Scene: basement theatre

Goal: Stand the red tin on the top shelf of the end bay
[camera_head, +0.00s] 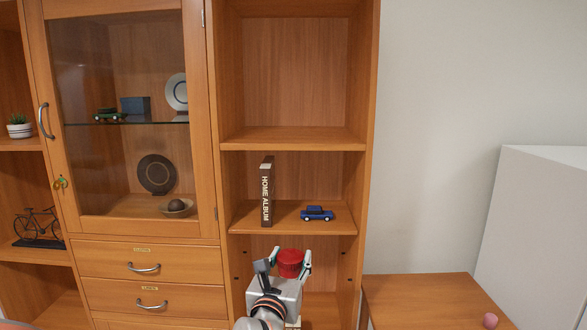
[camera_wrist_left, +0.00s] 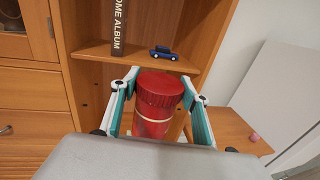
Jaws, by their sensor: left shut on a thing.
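The red tin (camera_head: 290,262) has a ridged round lid and stands upright between the fingers of my left gripper (camera_head: 287,263). In the left wrist view the red tin (camera_wrist_left: 156,105) shows a pale band, with a finger of my left gripper (camera_wrist_left: 158,103) on each side. My left gripper is shut on it, in front of the end bay and below its middle shelf. The end bay's upper shelf (camera_head: 290,139) is bare in the part I see. My right gripper is not in view.
The shelf below (camera_head: 335,229) holds an upright brown album (camera_head: 266,192) and a blue toy car (camera_head: 317,214). A glass-doored cabinet (camera_head: 120,120) stands left of the bay. A low wooden table (camera_head: 425,290) with a small pink object (camera_head: 490,321) is at right.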

